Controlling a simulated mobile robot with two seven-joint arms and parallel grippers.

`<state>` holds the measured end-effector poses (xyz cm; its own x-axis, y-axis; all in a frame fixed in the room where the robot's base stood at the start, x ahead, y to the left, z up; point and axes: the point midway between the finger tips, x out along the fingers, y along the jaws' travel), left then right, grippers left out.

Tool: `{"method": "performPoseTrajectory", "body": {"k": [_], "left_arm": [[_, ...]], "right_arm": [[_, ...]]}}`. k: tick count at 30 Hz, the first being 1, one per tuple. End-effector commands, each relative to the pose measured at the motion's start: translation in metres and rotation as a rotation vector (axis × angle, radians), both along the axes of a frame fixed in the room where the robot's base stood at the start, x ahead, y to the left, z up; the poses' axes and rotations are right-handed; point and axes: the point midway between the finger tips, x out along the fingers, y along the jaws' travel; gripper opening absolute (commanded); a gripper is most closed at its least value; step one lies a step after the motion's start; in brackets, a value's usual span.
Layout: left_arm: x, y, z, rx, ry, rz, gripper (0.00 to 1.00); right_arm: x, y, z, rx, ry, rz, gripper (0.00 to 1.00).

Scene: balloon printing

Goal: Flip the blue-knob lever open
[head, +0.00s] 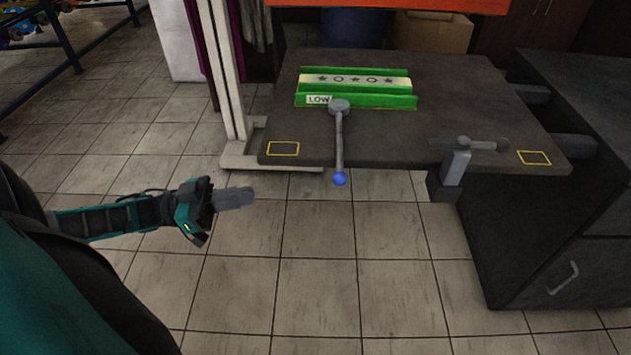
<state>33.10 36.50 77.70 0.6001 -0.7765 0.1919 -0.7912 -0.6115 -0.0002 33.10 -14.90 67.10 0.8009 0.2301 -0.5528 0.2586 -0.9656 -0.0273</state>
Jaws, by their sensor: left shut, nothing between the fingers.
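The lever (339,142) is a grey rod on a round grey pivot on the dark table. Its blue knob (339,179) is at the near end and sticks out past the table's front edge, toward me. My left gripper (250,196) comes in from the left, shut and empty. In the picture it is left of the blue knob and slightly lower, over the tiled floor, clearly apart from the lever. My right gripper is not in view.
A green holder labelled LOW (360,90) stands behind the pivot on the dark table (440,110). A grey clamp-like post (456,163) is at the front edge, right. A white frame (235,75) stands left. A dark cabinet (560,230) blocks the right. Floor in front is clear.

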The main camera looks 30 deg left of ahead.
Motion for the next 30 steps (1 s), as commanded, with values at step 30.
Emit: {"method": "performPoseTrajectory", "body": {"k": [30], "left_arm": [[0.084, -0.108, 0.026, 0.000, 0.000, 0.001, 0.00]], "right_arm": [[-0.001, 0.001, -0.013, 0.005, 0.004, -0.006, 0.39]]}}
